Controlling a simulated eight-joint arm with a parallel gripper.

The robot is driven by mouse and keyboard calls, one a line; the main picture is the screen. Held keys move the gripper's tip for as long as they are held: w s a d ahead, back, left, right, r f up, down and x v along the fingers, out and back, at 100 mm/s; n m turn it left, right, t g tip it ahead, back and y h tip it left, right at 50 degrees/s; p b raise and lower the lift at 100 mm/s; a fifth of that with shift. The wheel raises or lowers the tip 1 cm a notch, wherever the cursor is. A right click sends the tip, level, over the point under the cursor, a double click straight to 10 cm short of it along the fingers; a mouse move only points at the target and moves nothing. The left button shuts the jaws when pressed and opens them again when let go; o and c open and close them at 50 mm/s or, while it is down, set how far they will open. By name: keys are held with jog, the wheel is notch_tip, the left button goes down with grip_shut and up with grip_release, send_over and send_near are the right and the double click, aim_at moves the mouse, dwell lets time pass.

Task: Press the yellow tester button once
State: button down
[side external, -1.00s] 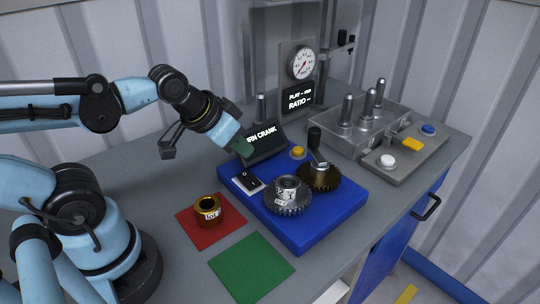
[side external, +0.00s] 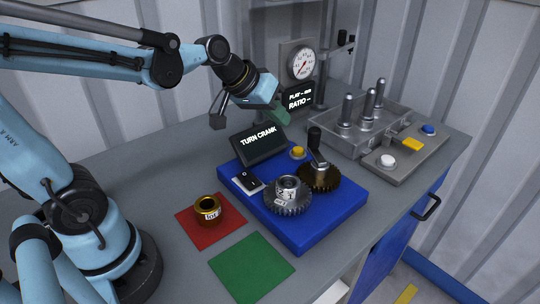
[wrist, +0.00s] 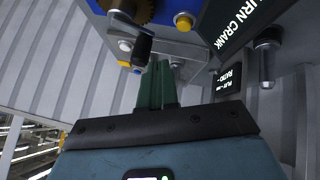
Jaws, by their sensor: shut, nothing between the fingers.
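The yellow tester button (side external: 297,152) is a small round dome on the blue base (side external: 335,215), beside the display that reads "TURN CRANK" (side external: 258,144). It also shows in the wrist view (wrist: 184,21), near the top. My gripper (side external: 285,118) is shut and empty, with its green fingertips above and behind the button in the side view, apart from it. The closed fingers also show in the wrist view (wrist: 157,76). A black-handled crank (side external: 316,145) stands on the bronze gear (side external: 318,177), right of the button.
A steel gear (side external: 288,200) and rocker switch (side external: 247,181) sit on the base. A brass bushing (side external: 208,209) lies on a red mat (side external: 222,238), near a green mat (side external: 252,267). A grey panel (side external: 398,167) and pegged tray (side external: 345,140) stand right. The gauge (side external: 302,64) is behind.

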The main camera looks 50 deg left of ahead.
aim_at(294, 149)
jog(key=w+a+n+t+h, duration=0.1)
jog(key=w+a+n, duration=0.1)
jog(key=w, duration=0.6)
jog(key=shift+a+f, duration=0.25)
jog(key=shift+f, duration=4.45)
jog(key=shift+f, duration=0.1)
jog(key=shift+f, duration=0.3)
jog(key=shift+f, duration=0.1)
